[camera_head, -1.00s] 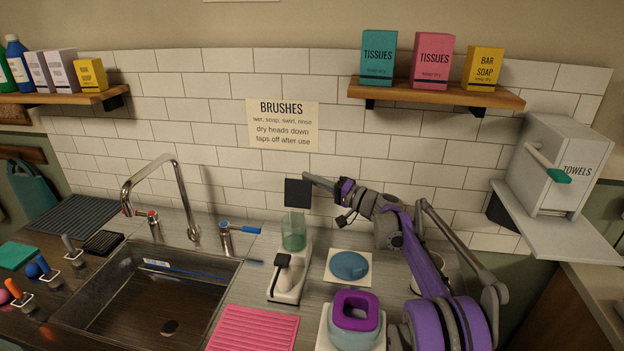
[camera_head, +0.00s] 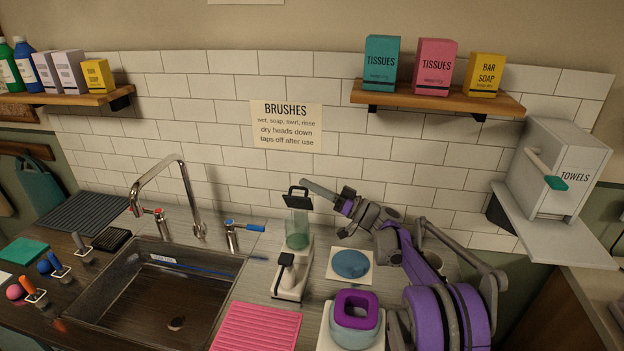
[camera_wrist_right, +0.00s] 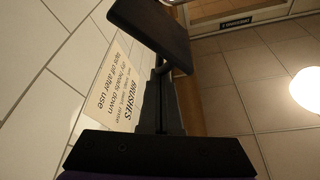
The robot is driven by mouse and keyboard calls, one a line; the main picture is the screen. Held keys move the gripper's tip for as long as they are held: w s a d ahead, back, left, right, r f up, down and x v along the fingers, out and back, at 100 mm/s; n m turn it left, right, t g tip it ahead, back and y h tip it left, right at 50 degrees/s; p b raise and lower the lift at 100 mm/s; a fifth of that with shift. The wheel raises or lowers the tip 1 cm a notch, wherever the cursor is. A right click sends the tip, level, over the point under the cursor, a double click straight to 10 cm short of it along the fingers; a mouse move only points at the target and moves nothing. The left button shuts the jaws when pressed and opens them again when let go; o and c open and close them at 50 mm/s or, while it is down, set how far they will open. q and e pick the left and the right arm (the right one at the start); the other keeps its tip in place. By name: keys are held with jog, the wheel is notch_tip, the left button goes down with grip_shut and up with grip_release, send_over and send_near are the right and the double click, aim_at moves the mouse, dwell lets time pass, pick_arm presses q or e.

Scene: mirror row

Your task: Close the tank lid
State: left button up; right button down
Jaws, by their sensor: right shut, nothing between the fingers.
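The tank (camera_head: 297,232) is a clear, green-tinted container on a pale dispenser body, standing on the counter right of the sink in the head view. Its dark lid (camera_head: 297,201) is at the top of the tank, tilted and not flat; its exact angle is hard to tell. My right gripper (camera_head: 304,183) is shut and empty, close beside the lid's upper edge; I cannot tell if they touch. In the right wrist view a dark panel, seemingly the lid (camera_wrist_right: 152,30), is by the black fingers (camera_wrist_right: 160,75). My left gripper is not in view.
A blue disc (camera_head: 350,264) on a pale pad and a purple-rimmed pot (camera_head: 355,309) stand right of the tank, near my right arm. A pink ribbed mat (camera_head: 256,327) lies in front. The sink (camera_head: 160,290) and a blue-handled tap (camera_head: 240,228) are left.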

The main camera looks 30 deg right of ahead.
jog(key=n, duration=0.1)
jog(key=s+a+n+g+y, duration=0.1)
jog(key=n, duration=0.1)
jog(key=s+n+y, duration=0.1)
jog(key=n, duration=0.1)
jog(key=shift+s+a+f+g+p, duration=0.1)
jog(key=shift+a+f+g+p, duration=0.2)
jog(key=shift+f+g+p, duration=0.1)
jog(key=shift+s+a+f+n+g+y+p, duration=0.1)
jog(key=shift+s+a+f+n+g+y, duration=0.4)
jog(key=shift+n, duration=1.05)
jog(key=shift+s+a+f+n+g+y+p, duration=0.15)
jog(key=shift+s+a+f+n+g, duration=0.4)
jog(key=shift+n, duration=0.95)
jog(key=shift+s+a+f+n+g+y+p, duration=0.1)
jog(key=shift+s+a+f+n+g+y, duration=0.15)
jog(key=shift+s+f+n+g, duration=0.9)
jog(key=shift+w+r+n+t, duration=0.2)
jog(key=shift+w+n+t, duration=0.15)
jog(key=shift+w, duration=0.2)
